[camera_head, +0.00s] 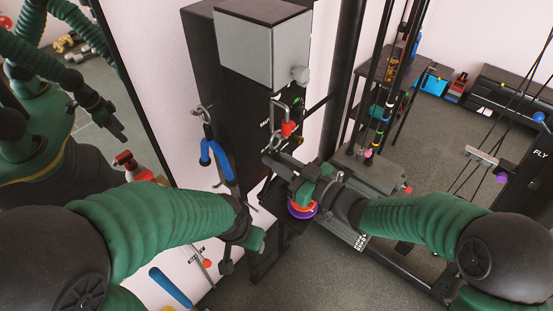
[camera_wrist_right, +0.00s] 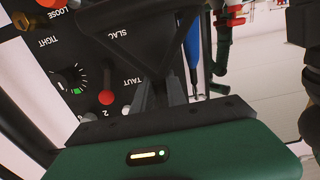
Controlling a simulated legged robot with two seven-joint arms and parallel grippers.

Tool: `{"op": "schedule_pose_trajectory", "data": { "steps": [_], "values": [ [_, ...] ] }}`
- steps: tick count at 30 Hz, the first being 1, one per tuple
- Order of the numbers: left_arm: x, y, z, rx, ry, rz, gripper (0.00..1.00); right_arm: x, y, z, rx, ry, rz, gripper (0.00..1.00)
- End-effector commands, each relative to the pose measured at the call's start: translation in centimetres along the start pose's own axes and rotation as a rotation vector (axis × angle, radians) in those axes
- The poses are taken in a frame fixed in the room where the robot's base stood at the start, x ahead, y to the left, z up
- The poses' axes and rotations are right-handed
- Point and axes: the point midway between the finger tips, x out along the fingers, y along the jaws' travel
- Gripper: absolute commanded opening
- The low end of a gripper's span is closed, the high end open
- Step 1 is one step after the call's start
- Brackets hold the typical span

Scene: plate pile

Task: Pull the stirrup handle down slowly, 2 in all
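A dark panel with dials (camera_wrist_right: 75,80) stands close by. Orange and purple discs (camera_head: 302,209) lie under my right gripper.

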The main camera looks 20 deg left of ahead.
Motion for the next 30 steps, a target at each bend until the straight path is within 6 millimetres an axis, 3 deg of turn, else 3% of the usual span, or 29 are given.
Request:
{"op": "schedule_pose_trajectory", "data": {
  "steps": [1,6,17,20,30],
  "values": [
    [0.0,0.0,0.0,0.000,0.000,0.000,0.56,-0.1,0.0,0.3,0.003,-0.007,0.001,0.23],
    [0.0,0.0,0.0,0.000,0.000,0.000,0.56,-0.1,0.0,0.2,0.002,-0.005,0.001,0.42],
    [0.2,0.0,0.1,0.000,0.000,0.000,0.56,-0.8,0.0,0.1,-0.001,-0.002,0.002,0.42],
    [0.6,0.0,0.1,0.000,0.000,0.000,0.56,-2.5,0.1,0.3,-0.001,-0.003,0.004,0.42],
    [2.0,0.0,0.5,0.000,0.000,0.000,0.56,-12.4,0.2,0.4,0.001,-0.004,0.006,0.42]
  ]
}}
